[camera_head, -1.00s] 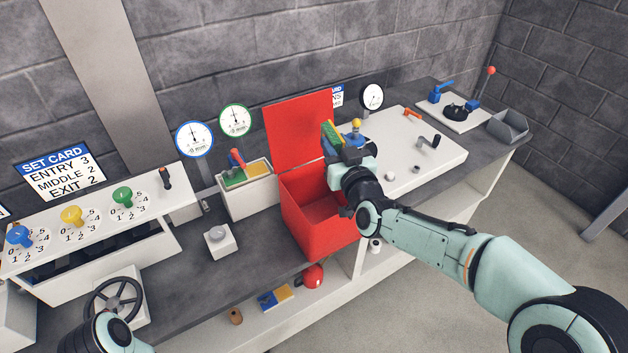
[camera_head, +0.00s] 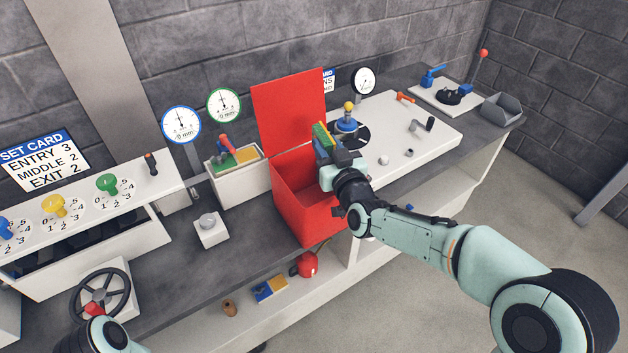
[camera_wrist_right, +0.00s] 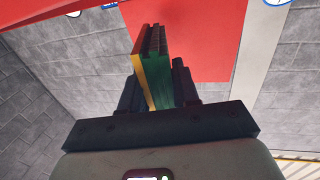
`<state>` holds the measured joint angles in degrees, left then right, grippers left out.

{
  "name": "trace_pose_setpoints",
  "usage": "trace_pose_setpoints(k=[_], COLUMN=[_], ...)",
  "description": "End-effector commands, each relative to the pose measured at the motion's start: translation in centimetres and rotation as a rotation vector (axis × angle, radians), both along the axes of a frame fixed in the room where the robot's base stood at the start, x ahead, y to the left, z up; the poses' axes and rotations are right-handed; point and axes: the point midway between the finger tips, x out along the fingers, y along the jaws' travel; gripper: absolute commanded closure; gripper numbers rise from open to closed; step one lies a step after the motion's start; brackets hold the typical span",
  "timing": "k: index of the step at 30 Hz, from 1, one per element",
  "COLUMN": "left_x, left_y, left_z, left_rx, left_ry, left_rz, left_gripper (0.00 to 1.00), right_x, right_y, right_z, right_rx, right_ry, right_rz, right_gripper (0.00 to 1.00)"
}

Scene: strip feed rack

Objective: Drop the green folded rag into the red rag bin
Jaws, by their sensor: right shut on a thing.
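My right gripper (camera_head: 327,149) is shut on the green folded rag (camera_head: 322,138), which has a yellow layer along one side. The rag also shows upright between the fingers in the right wrist view (camera_wrist_right: 158,75). The red rag bin (camera_head: 300,215) stands at the bench's front edge with its lid (camera_head: 290,115) raised at the back. The gripper and rag are above the bin's right side, by its rim. My wrist hides part of that rim. My left arm shows at the bottom left, but its gripper is not visible.
Left of the bin stands a white box (camera_head: 236,182) with green and yellow contents and a red handle. A white panel (camera_head: 395,140) with knobs and a crank lies to the right. Gauges (camera_head: 181,124) stand behind. A handwheel (camera_head: 100,293) is at the left front.

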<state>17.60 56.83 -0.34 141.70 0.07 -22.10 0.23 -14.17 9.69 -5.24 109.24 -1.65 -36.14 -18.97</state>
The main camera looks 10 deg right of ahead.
Motion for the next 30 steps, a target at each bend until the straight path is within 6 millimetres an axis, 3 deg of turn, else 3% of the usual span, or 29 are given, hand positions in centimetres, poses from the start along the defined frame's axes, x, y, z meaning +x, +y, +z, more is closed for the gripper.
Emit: trace_pose_setpoints(k=[1,3,14,20,30], left_x=[0.0,0.0,0.0,-0.2,-0.1], left_y=[0.0,0.0,0.0,0.0,0.0], left_z=[0.0,0.0,-0.1,-0.8,-1.6], left_rx=[0.000,0.000,0.000,0.000,0.001], left_ry=[0.000,0.000,0.000,0.002,-0.005], left_rz=[0.000,0.000,0.000,0.000,0.002], left_gripper=[0.58,0.58,0.58,0.58,0.58], right_x=[0.0,0.0,-0.4,-3.5,-10.8], right_y=[0.0,0.0,0.0,-0.5,-1.4], right_z=[0.0,0.0,0.0,0.0,0.0], right_rx=[0.000,0.000,0.001,0.002,0.001], right_ry=[0.000,0.000,0.000,-0.001,-0.002], right_rz=[0.000,0.000,0.000,0.000,-0.001], right_gripper=[0.60,0.40,0.40,0.40,0.40])
